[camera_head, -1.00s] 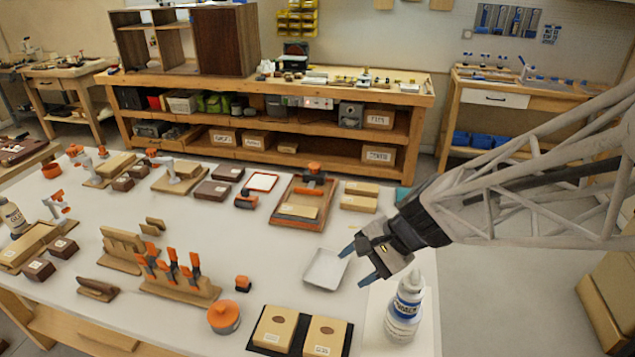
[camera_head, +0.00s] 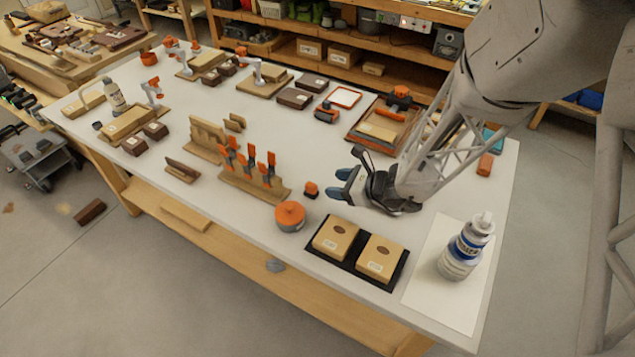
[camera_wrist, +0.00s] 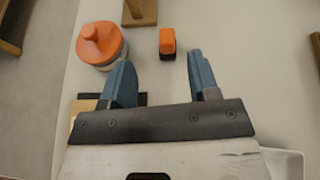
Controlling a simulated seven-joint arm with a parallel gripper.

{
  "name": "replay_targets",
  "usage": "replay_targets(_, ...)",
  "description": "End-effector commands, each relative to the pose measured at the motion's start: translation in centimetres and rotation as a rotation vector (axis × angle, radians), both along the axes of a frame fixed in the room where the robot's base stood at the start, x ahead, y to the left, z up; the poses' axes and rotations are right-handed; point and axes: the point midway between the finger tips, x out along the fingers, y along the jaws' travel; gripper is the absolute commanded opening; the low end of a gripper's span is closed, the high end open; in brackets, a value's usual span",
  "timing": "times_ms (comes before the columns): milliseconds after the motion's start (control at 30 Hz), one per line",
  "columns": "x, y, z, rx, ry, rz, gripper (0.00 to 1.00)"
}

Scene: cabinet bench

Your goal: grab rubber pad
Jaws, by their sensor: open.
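I cannot tell for sure which thing is the rubber pad. A small orange-topped dark block (camera_head: 311,190) lies on the white table, left of my gripper (camera_head: 342,185). In the wrist view the block (camera_wrist: 167,42) lies beyond and between my blue fingertips (camera_wrist: 160,68), apart from them. A flat black mat (camera_head: 334,258) lies near the front edge, under two tan boxes (camera_head: 335,238) (camera_head: 380,259). My gripper is open and empty above the table.
An orange-lidded round tin (camera_head: 289,217) stands between the block and the front edge. A wooden rack (camera_head: 243,184) with orange-handled tools stands to the left. A white bottle (camera_head: 466,250) stands at right on a white sheet (camera_head: 427,286). Bare tabletop lies behind the small block.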

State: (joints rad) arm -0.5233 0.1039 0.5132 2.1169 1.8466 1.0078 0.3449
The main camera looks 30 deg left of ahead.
Motion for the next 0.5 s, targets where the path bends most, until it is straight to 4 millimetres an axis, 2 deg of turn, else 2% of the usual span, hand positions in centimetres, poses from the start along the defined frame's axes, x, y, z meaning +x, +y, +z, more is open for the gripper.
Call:
replay_targets(100,0.2,1.2,-1.8,0.009,0.048,-0.044,0.55)
replay_targets(200,0.3,1.8,-2.5,0.014,0.069,-0.066,0.55)
replay_targets(500,0.4,2.0,-2.8,0.016,0.078,-0.078,0.55)
